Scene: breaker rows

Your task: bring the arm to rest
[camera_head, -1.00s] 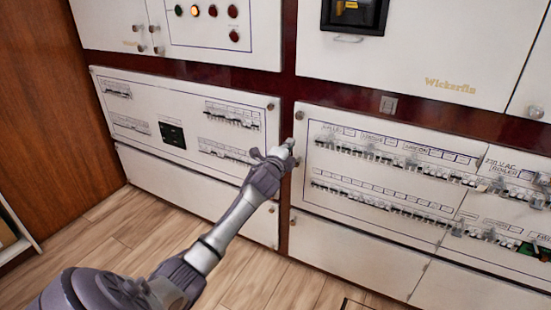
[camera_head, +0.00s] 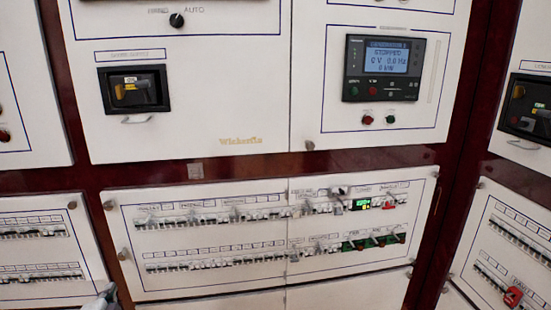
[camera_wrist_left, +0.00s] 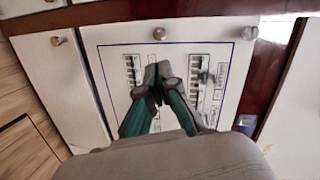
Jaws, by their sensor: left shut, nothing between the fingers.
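My left gripper (camera_head: 103,298) shows only as a small part at the bottom left edge of the head view, in front of the lower panels. In the left wrist view my left gripper (camera_wrist_left: 159,80) has its two dark green fingers together at the tips, with nothing between them. The fingers are in front of a white breaker panel (camera_wrist_left: 215,58) with a blue outline; whether they touch it cannot be told. The rest of my left arm is out of the head view. My right gripper is not in view.
A wide breaker panel (camera_head: 275,231) with two rows of switches fills the lower middle of the head view. Above it are a dark rotary switch box (camera_head: 134,90) and a controller with a lit display (camera_head: 383,68). Another breaker panel (camera_head: 510,240) stands at the right.

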